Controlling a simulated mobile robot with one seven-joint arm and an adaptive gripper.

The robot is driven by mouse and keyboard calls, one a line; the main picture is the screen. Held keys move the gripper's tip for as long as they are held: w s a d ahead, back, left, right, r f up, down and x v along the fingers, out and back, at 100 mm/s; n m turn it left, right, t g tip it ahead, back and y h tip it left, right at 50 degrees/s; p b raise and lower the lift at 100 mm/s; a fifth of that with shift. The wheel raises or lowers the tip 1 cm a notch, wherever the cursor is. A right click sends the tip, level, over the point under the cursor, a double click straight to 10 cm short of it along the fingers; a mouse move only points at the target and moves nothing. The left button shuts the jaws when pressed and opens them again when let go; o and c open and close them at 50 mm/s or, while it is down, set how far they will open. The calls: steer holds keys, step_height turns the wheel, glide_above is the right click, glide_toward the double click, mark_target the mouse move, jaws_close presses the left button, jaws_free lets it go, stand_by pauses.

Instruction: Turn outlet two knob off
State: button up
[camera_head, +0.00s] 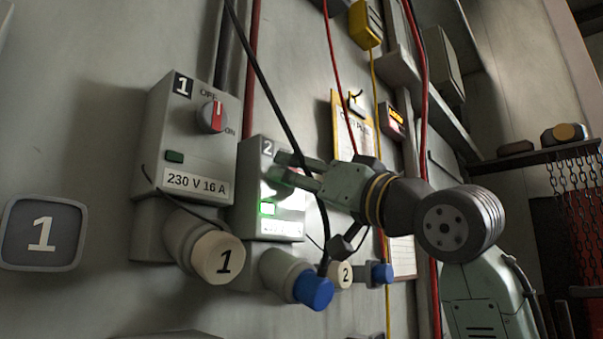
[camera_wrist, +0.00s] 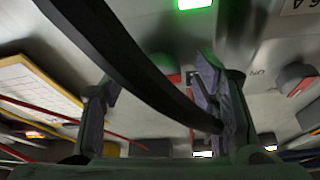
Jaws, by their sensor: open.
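The outlet two box (camera_head: 250,215) is grey, marked 2, with a lit green lamp (camera_head: 267,209). The lamp also shows at the top of the wrist view (camera_wrist: 195,3). My gripper (camera_head: 278,168) is open in front of the box's upper part and hides its knob in the head view. In the wrist view, my fingers (camera_wrist: 155,85) stand apart, and a red and grey part, seemingly the outlet two knob (camera_wrist: 172,77), shows between them. A black cable crosses in front of it, so its setting cannot be told. I cannot tell whether the fingers touch it.
The outlet one box (camera_head: 190,135) is close at left, with a red knob (camera_head: 212,117) and a dark lamp (camera_head: 174,156). The black cable (camera_head: 270,95) runs down past my fingers to the blue plug (camera_head: 313,290). A yellow-framed sheet (camera_head: 352,125) hangs behind my gripper.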

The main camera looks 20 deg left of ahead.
steer(key=c, duration=1.2)
steer(key=shift+o, duration=0.2)
steer(key=shift+n+g, duration=0.3)
steer(key=shift+n, duration=0.3)
steer(key=shift+w+d+r+n+g+h, duration=0.2)
steer(key=shift+n+g, duration=1.35)
steer(key=shift+n, duration=2.2)
steer(key=shift+w+a+r+n+g+h, duration=0.1)
steer(key=shift+w+n+g+h, duration=0.2)
steer(key=shift+n+g, duration=2.35)
steer(key=shift+w+d+r+n+g+h, duration=0.15)
steer(key=shift+n+g+h, duration=0.25)
steer(key=shift+n, duration=4.4)
